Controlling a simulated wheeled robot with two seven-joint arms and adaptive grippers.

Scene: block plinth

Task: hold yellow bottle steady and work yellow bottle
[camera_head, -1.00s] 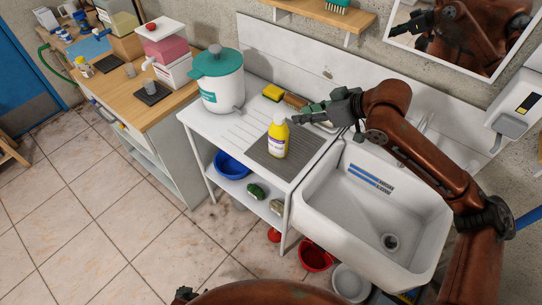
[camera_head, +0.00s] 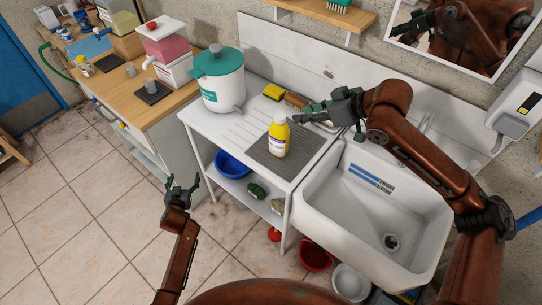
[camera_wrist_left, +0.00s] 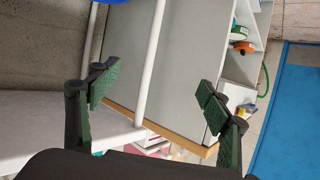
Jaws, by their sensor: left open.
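The yellow bottle (camera_head: 278,140) with a white cap stands upright on the grey ribbed mat (camera_head: 262,152) at the left of the sink. My right gripper (camera_head: 300,115) reaches in from the right, its fingertips close beside the bottle's top. Whether they touch it, and how far the fingers are apart, I cannot tell. My left gripper (camera_head: 182,184) is open and empty, low in front of the counter and left of the bottle. Its spread fingers also show in the left wrist view (camera_wrist_left: 157,90), with nothing between them; the bottle is not seen there.
The white sink (camera_head: 325,205) lies right of the bottle. A white pot with a teal lid (camera_head: 218,75) stands behind left, a yellow sponge (camera_head: 273,92) behind. A blue bowl (camera_head: 232,163) sits on the shelf below. The floor around my left gripper is clear.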

